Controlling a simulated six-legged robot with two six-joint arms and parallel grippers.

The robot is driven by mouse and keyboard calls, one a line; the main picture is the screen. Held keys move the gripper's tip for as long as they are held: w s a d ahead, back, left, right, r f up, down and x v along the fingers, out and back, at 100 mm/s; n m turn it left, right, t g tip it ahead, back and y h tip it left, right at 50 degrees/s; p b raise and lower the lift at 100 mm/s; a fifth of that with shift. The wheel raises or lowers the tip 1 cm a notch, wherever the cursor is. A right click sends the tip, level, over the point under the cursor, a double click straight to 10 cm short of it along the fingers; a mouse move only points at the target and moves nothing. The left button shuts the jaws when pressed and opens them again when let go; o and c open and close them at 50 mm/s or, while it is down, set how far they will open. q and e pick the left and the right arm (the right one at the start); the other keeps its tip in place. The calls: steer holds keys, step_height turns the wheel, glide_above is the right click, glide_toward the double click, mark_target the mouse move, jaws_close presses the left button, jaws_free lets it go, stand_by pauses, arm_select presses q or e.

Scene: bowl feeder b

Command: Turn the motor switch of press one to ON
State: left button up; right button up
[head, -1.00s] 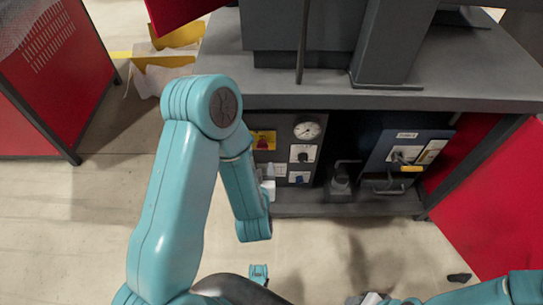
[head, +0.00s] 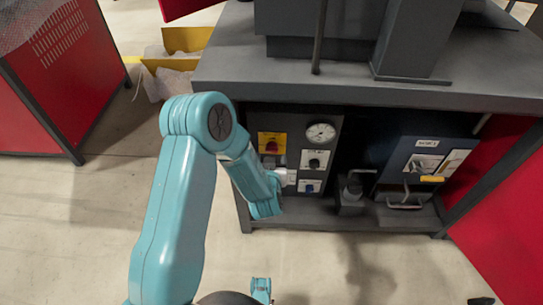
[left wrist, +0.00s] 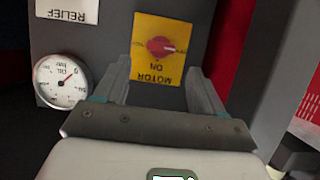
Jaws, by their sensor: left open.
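The motor switch (left wrist: 160,47) is a red knob on a yellow plate marked MOTOR and ON, upside down in the left wrist view. The knob lies crosswise to the lettering. It also shows small in the head view, with its yellow plate (head: 270,137) at the panel's upper left. My left gripper (left wrist: 158,70) is open and empty, its fingers on either side of the lower part of the plate, apparently short of the knob. In the head view the gripper (head: 287,177) is just below the switch, its fingertips hard to make out.
A pressure gauge (head: 320,132) and further switches, including a RELIEF plate (left wrist: 66,10), sit on the same panel. The bench top (head: 340,85) overhangs it. A dark blue box (head: 415,160) stands right on the lower shelf. A red cabinet (head: 50,75) is at left.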

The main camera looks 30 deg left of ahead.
mark_target(272, 150)
arm_select(q)
steer(key=b+x, duration=0.1)
steer(key=x, duration=0.4)
steer(key=shift+f, duration=0.1)
steer(key=shift+c, duration=0.4)
steer(key=c, duration=1)
